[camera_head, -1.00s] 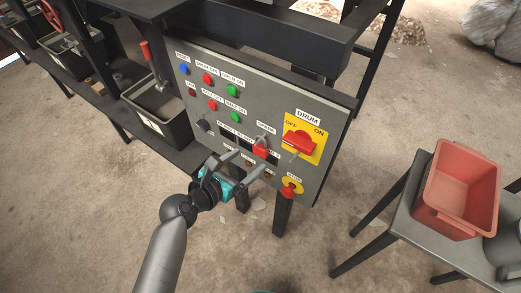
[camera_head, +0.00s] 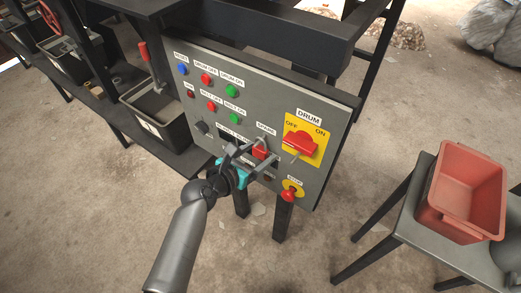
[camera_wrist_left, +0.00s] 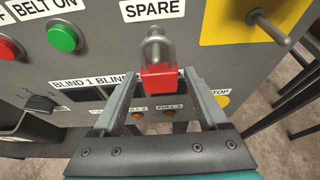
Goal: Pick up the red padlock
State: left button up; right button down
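The red padlock (camera_head: 260,151) hangs by its grey shackle below the SPARE label on the grey control panel (camera_head: 190,100). In the left wrist view the padlock (camera_wrist_left: 159,78) is in the upper middle, its shackle above its red body. My left gripper (camera_head: 258,157) is open in front of the panel. In the left wrist view its two fingers (camera_wrist_left: 162,90) stand apart, one on each side of the padlock's lower body. I cannot tell whether either finger touches it. My right gripper is not in view.
A yellow DRUM switch plate with a red handle (camera_head: 300,143) sits right of the padlock, its metal rod sticking out. A red stop knob (camera_head: 288,195) is below. A red bin (camera_head: 466,190) stands on a grey table (camera_head: 399,241) at right. Open floor lies in front.

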pick_arm(q)
grip_shut()
dwell(0.4)
jog(key=shift+r, duration=0.15)
jog(key=shift+r, duration=0.25)
jog(key=s+a+p, duration=0.1)
jog(key=s+a, duration=0.9)
jog(key=s, duration=0.4)
jog(key=shift+s+a+r, duration=0.3)
jog(key=shift+r, duration=0.1)
jog(key=shift+r+p, duration=0.4)
jog(key=shift+p, duration=0.4)
jog(key=shift+s+a, duration=0.1)
jog(key=shift+s, duration=0.05)
